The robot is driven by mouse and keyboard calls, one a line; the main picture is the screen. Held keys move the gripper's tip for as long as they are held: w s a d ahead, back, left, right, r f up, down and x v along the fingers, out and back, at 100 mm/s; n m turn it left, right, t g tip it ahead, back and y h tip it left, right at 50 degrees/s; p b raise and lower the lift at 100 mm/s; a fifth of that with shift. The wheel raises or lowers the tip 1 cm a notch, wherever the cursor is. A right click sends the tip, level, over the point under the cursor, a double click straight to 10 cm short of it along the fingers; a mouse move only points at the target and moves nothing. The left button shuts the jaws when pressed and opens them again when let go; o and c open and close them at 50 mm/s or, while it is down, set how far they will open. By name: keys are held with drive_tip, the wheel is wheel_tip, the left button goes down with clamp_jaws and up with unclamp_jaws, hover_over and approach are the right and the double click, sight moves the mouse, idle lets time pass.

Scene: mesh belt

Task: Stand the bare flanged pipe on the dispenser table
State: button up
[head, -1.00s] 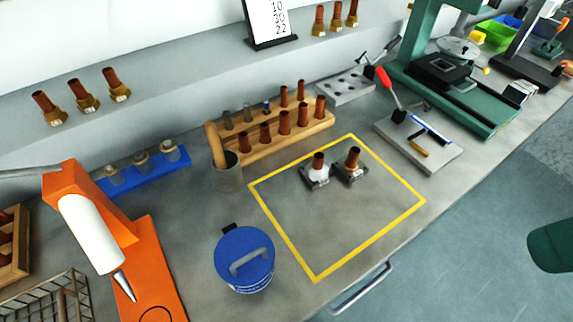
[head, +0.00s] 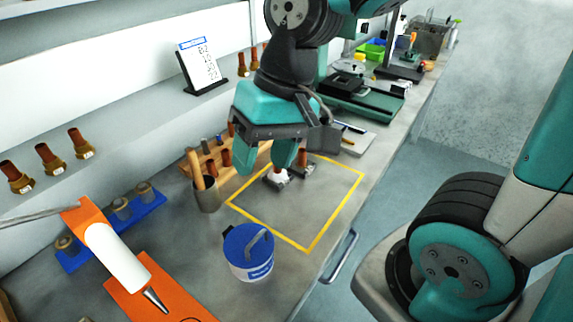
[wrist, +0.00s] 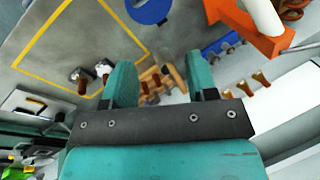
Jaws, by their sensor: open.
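Two short copper pipes on square flanges stand inside the yellow outline (head: 345,206). The bare flanged pipe (head: 303,159) is the right one; the left one (head: 279,177) has white around its base. Both also show in the wrist view, the bare one (wrist: 82,82) left of the white-marked one (wrist: 104,67). My gripper (head: 264,168) is open and empty, above and just left of the pipes in the head view; its fingers show in the wrist view (wrist: 160,65). The dispenser table is the orange plate (head: 140,290) under the white cartridge (head: 117,256), with part of a circle visible at the bottom edge.
A blue-lidded tub (head: 248,252) stands between the outline and the dispenser. A cup with a wooden handle (head: 206,196) and a wooden pipe rack (head: 212,160) are behind the outline. A blue holder (head: 120,222) lies at left. The outline's front part is clear.

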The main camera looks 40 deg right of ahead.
drive_tip(key=w+d+m+h+p, duration=0.1)
drive_tip(key=w+d+m+p, duration=0.2)
drive_tip(key=w+d+m, duration=0.95)
drive_tip(key=m+h+p, duration=0.1)
drive_tip(key=m, duration=1.1)
approach(303, 150)
drive_tip(key=shift+m, duration=0.35)
drive_tip(key=f+p, duration=0.1)
drive_tip(key=f, duration=0.2)
drive_tip(key=a+f+p, duration=0.1)
drive_tip(key=f, duration=0.1)
drive_tip(key=shift+s+a+f, duration=0.1)
drive_tip(key=shift+a+f, duration=0.05)
drive_tip(key=shift+f, duration=0.25)
drive_tip(key=shift+w+a+f+p, duration=0.15)
drive_tip(key=shift+f+p, duration=0.5)
drive_tip(key=shift+f, duration=0.8)
drive_tip(key=shift+w+d+f+p, duration=0.15)
drive_tip(key=shift+f+p, duration=0.5)
drive_tip(key=shift+f, duration=0.8)
drive_tip(key=shift+a, duration=0.1)
clamp_jaws()
